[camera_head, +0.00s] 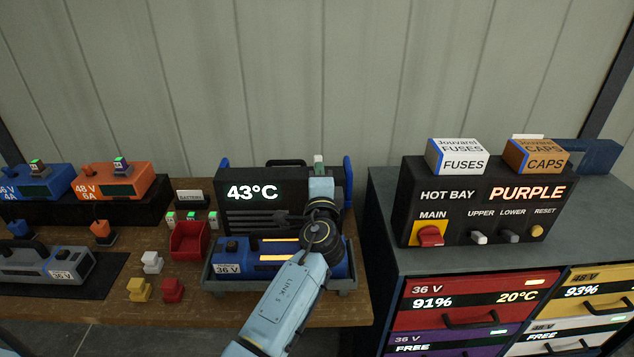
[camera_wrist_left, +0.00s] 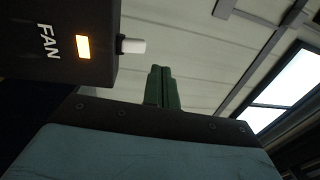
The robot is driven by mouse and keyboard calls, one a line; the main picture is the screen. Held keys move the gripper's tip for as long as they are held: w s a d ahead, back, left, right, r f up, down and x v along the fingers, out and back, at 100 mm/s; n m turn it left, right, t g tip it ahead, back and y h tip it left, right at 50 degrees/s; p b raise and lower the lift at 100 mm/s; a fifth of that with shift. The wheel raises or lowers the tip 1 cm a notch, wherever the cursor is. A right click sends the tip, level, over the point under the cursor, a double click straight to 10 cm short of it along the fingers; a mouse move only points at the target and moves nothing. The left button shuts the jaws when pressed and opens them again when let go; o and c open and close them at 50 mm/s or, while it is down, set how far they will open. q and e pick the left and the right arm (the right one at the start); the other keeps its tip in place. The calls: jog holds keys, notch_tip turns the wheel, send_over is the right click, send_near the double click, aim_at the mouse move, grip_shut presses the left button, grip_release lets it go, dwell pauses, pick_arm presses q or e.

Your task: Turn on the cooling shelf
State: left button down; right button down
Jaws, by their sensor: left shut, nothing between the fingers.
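The cooling shelf is a black unit (camera_head: 235,217) with blue sides, a slatted front and a display reading 43°C, at the back of the wooden bench. In the left wrist view, a black panel marked FAN (camera_wrist_left: 60,48) carries a lit orange lamp (camera_wrist_left: 83,47) and a white switch (camera_wrist_left: 132,46). My left gripper (camera_head: 319,162) is in front of the shelf's upper right part, and my arm hides part of the front. Its green fingers (camera_wrist_left: 162,88) are together and empty, to the right of and below the white switch in the wrist picture, with no visible contact.
A tray (camera_head: 345,284) with a blue 36 V battery (camera_head: 240,255) stands before the shelf, partly behind my arm. A red bin (camera_head: 189,240) is to the left. The HOT BAY panel (camera_head: 445,195) with switches stands on the cabinet (camera_head: 385,215) at right.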

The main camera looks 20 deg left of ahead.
pick_arm(q)
jog(key=s+d+r, duration=0.1)
jog(key=s+d, duration=0.2)
jog(key=s, duration=0.3)
jog(key=shift+s+d+r, duration=0.25)
jog(key=shift+s+r, duration=0.05)
jog(key=shift+r, duration=0.05)
